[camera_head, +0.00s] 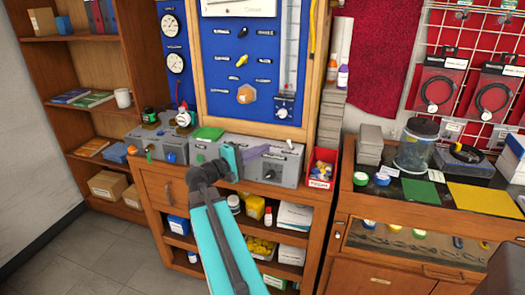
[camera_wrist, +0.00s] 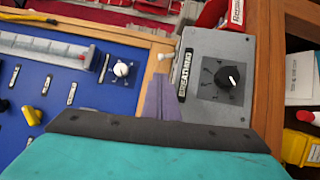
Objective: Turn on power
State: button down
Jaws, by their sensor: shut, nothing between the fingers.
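A grey control box (camera_head: 287,165) stands on the wooden bench below the blue panel. Its front has a black dial (camera_head: 270,174), also seen in the wrist view (camera_wrist: 230,77), beside a printed label. A small pale lever (camera_wrist: 165,57) sticks out at the box's upper edge in the wrist view. My gripper (camera_head: 264,149) is shut and empty, with purple fingers over the box top. In the wrist view the fingertips (camera_wrist: 168,78) point toward the lever and lie close to it. I cannot tell whether they touch. Which control is the power switch is unclear.
The blue panel (camera_head: 213,45) with gauges and knobs rises behind the box. Another grey box (camera_head: 160,140) stands to the left. A red parts bin (camera_head: 320,172) sits close on the right. Open shelves with bottles lie below.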

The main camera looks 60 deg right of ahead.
aim_at(280, 148)
jog(key=shift+p+x, duration=0.95)
jog(key=shift+x, duration=3.55)
